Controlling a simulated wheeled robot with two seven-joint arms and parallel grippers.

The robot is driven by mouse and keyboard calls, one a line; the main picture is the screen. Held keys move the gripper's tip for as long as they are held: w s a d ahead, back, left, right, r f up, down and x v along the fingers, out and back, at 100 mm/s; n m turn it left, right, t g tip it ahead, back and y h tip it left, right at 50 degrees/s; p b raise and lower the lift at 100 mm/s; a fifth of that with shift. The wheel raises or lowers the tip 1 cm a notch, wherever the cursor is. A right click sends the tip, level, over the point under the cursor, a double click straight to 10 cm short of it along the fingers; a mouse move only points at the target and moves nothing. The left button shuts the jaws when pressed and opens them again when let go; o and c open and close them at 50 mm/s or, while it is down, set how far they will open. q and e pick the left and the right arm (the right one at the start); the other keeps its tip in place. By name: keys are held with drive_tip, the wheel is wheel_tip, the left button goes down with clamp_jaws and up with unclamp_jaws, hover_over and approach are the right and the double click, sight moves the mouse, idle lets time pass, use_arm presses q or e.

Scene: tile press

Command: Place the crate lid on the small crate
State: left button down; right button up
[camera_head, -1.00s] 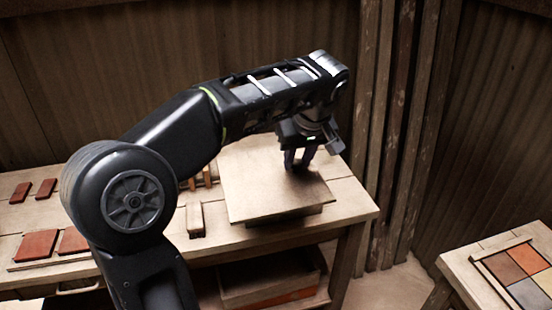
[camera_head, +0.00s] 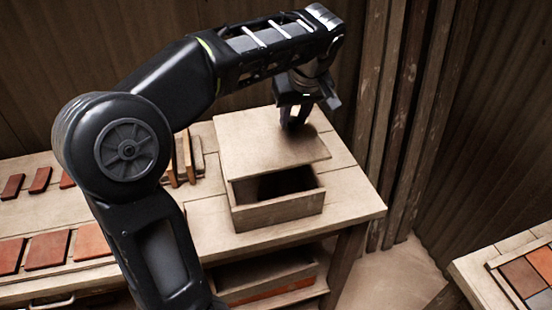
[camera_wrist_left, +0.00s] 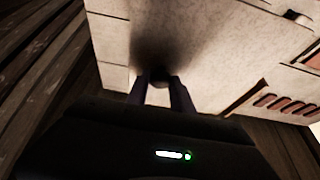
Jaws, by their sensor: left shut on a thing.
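The crate lid (camera_head: 262,140) is a flat, pale wooden board. My left gripper (camera_head: 293,122) points down and is shut on the lid's small knob, which shows between the fingers in the left wrist view (camera_wrist_left: 160,78). The small crate (camera_head: 278,212) is a pale wooden box on the table near its front right corner. The lid is over the rear part of the crate, and the crate's dark front opening shows below the lid's front edge. I cannot tell whether the lid touches the crate's back rim. My right gripper is not in view.
Upright wooden pieces (camera_head: 187,158) stand left of the lid. Red tiles (camera_head: 48,249) lie on the table (camera_head: 345,205) at the left. A larger box (camera_head: 262,275) sits on the shelf below. Another table with a tile frame (camera_head: 505,285) is at the right; a wall is behind.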

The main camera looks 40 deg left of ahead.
sight(294, 133)
use_arm(q)
drive_tip(key=shift+f, duration=2.75)
drive_tip(key=shift+f, duration=1.9)
drive_tip(key=c, duration=1.1)
unclamp_jaws()
drive_tip(key=v, duration=1.2)
